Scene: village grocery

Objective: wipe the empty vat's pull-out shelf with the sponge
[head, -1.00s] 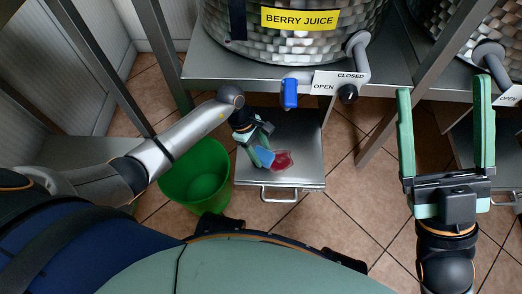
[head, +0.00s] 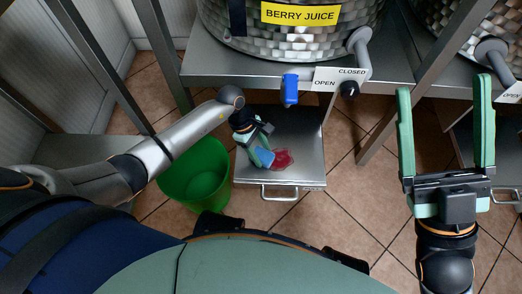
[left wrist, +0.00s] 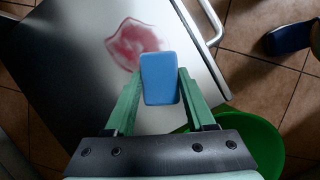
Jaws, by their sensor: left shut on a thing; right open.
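The pull-out shelf (head: 307,150) is a grey metal tray with a front handle, below the vat labelled BERRY JUICE (head: 345,20). A red stain (head: 283,159) lies on it; in the left wrist view the stain (left wrist: 136,42) has a paler middle. My left gripper (head: 261,150) is shut on the blue sponge (head: 264,157), low over the shelf, at the stain's left side. In the left wrist view the sponge (left wrist: 160,78) overlaps the stain's edge. Whether it touches the metal is hard to tell. My right gripper (head: 446,130) is open and empty at the right.
A green bucket (head: 195,180) stands on the tiled floor left of the shelf. A blue tap piece (head: 290,89) hangs above the shelf's back. An OPEN/CLOSED sign (head: 340,78) is beside the vat's tap lever (head: 360,55). Metal stand legs (head: 420,80) flank the space.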

